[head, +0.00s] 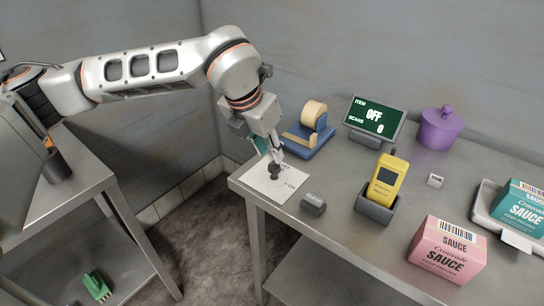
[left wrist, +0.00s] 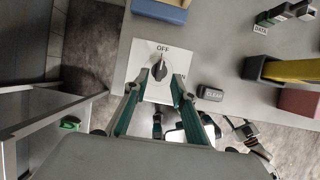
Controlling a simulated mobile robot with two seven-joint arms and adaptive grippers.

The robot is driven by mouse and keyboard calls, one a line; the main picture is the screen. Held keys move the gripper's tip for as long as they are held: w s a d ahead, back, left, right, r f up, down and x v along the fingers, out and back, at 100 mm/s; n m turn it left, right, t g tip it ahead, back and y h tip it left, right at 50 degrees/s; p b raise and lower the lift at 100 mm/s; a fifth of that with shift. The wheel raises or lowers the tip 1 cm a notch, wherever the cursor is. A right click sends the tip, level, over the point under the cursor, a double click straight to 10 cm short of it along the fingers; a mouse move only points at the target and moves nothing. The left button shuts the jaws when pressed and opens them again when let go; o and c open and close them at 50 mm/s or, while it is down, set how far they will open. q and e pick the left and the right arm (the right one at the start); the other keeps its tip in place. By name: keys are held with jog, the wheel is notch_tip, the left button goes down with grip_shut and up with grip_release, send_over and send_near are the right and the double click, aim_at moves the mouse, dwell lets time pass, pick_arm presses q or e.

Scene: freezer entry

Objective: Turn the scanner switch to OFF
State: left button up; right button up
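The scanner switch is a dark knob (left wrist: 161,68) on a white plate (head: 264,186) with OFF and ON printed on it. In the left wrist view the knob's pointer aims toward the OFF label. The knob also shows in the head view (head: 274,172), below my left gripper (head: 272,158). In the left wrist view my left gripper (left wrist: 161,80) is open, its two green-and-grey fingers apart with the knob between or just beyond the tips. I cannot tell whether they touch it. My right gripper is not recognisable in either view.
A blue tape dispenser (head: 309,137) stands behind the plate. A CLEAR button (head: 313,204) sits right of it, then a yellow scanner (head: 387,178) in a dark holder (head: 375,208). A pink sauce box (head: 447,248), a teal sauce box (head: 524,208) and a purple pot (head: 440,128) stand farther right.

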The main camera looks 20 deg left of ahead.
pick_arm(q)
jog(key=v, duration=0.7)
jog(key=shift+s+r, duration=0.2)
jog(key=shift+r, duration=0.1)
jog(key=shift+a, duration=0.1)
